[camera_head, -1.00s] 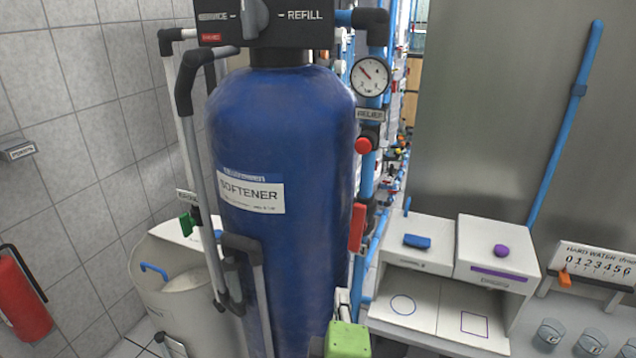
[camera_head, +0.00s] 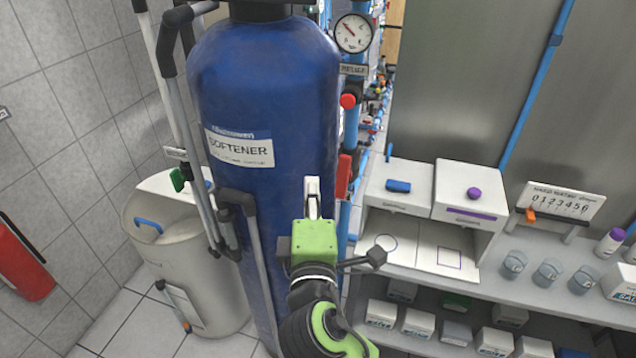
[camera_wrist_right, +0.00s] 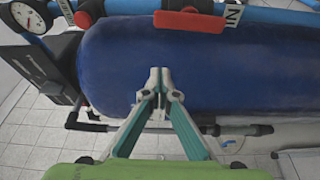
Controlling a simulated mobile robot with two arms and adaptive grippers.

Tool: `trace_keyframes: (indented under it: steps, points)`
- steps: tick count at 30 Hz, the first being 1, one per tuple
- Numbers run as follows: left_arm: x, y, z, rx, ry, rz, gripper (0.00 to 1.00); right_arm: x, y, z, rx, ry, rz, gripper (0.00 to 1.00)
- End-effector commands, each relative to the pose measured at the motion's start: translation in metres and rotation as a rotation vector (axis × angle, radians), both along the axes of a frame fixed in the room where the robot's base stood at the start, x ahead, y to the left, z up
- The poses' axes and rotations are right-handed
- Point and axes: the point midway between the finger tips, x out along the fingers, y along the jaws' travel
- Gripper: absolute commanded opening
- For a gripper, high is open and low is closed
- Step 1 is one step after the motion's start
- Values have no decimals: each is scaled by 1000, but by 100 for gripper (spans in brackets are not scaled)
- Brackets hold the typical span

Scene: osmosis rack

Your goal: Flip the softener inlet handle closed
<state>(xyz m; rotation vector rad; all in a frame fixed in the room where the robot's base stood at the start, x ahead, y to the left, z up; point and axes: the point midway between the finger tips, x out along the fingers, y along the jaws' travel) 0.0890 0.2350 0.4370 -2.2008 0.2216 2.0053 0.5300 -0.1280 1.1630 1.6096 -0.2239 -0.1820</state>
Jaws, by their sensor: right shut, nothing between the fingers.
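A long red handle (camera_head: 344,176) stands upright beside the vertical blue pipe, at the right edge of the blue softener tank (camera_head: 262,90). In the right wrist view the red handle (camera_wrist_right: 188,22) lies along the blue pipe near the top, next to a white label (camera_wrist_right: 233,13) that is partly cut off. My right gripper (camera_head: 312,186) is in front of the tank's lower right side, left of the handle and apart from it. Its fingertips (camera_wrist_right: 160,82) are together and empty, over the tank surface. My left gripper is not in view.
A round red knob (camera_head: 348,101) and a gauge (camera_head: 352,33) sit above the handle. Grey pipes (camera_head: 240,205) run down the tank's front left. A white shelf unit (camera_head: 400,262) with bins and cups stands at the right. A beige tub (camera_head: 215,300) is at the left.

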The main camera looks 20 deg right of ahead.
Motion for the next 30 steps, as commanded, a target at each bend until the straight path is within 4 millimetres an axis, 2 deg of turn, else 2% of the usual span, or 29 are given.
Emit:
trace_keyframes:
  steps: [1, 11, 18, 30]
  points:
    - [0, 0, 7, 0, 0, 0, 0, 10, -3, 5, -5, -2, -2, 0]
    - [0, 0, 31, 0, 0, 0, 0, 78, -22, 6, -3, 0, -3, 0]
    - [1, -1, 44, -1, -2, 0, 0, 57, -48, 2, -2, 2, -1, 0]
    - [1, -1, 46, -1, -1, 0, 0, 53, -54, -1, 1, 1, -1, 0]
